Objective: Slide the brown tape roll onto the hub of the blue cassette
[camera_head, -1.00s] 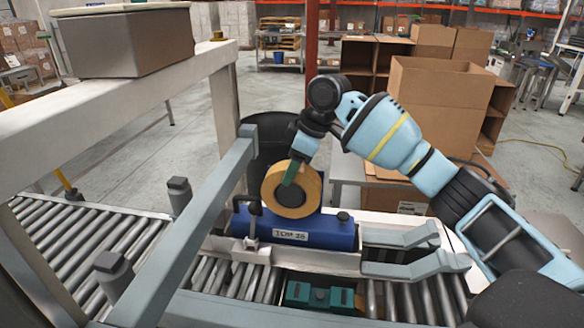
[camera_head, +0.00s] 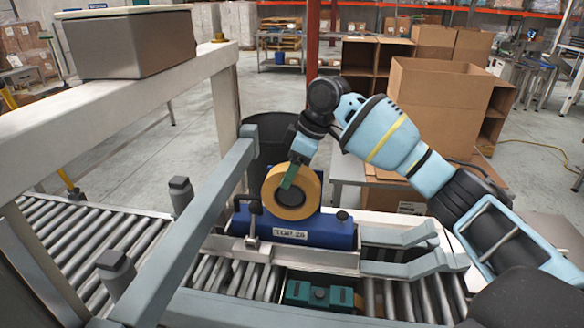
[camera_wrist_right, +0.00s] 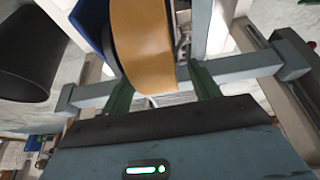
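The brown tape roll (camera_head: 312,187) stands upright at the left part of the blue cassette (camera_head: 335,232), its dark centre facing the head camera. How far it sits on the hub is hard to tell. My right gripper (camera_head: 290,176) is at the roll, one green finger lying across its near face. In the right wrist view the roll (camera_wrist_right: 142,45) shows between the two green fingers of the gripper (camera_wrist_right: 160,85), which are apart, with a gap beside the right finger. Blue cassette (camera_wrist_right: 90,22) shows left of the roll. My left gripper is not in view.
The cassette rests in a pale cradle (camera_head: 278,252) over a roller conveyor (camera_head: 85,235). A grey rail (camera_head: 190,235) runs past on the left. A dark bin (camera_head: 268,135) stands behind. A teal block (camera_head: 320,295) sits below in front. Cardboard boxes (camera_head: 435,105) stand behind right.

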